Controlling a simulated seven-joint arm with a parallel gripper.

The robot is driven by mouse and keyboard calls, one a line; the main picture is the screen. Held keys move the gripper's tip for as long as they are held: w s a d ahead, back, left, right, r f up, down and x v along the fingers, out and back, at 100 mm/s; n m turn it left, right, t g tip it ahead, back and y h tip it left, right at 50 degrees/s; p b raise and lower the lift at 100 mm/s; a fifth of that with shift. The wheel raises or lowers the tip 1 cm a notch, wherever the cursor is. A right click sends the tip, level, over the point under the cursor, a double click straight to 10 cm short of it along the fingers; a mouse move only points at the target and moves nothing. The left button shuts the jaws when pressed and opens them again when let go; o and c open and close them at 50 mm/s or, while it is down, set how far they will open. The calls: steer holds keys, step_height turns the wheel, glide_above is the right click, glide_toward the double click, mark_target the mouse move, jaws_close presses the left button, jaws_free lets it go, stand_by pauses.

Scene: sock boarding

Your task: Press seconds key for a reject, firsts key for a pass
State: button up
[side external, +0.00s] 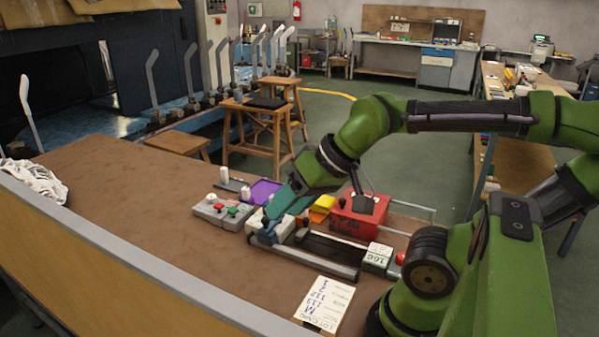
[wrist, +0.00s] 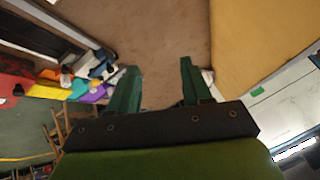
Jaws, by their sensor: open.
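I cannot read which key is seconds and which is firsts. My gripper (side external: 267,229) is low over the table, close to a white block (side external: 257,222) beside the key box; whether it touches is unclear. In the wrist view the two green fingers of my gripper (wrist: 157,88) are spread, with only brown table between them. A handwritten card (side external: 325,303) lies near the front edge.
A red labelled box (side external: 358,215), a purple tray (side external: 264,191), a yellow block (side external: 322,207) and a white numbered block (side external: 378,257) crowd the area right of the key box. White cloth (side external: 35,180) lies at the far left.

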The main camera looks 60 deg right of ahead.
jaws_close()
stand_by(1.3)
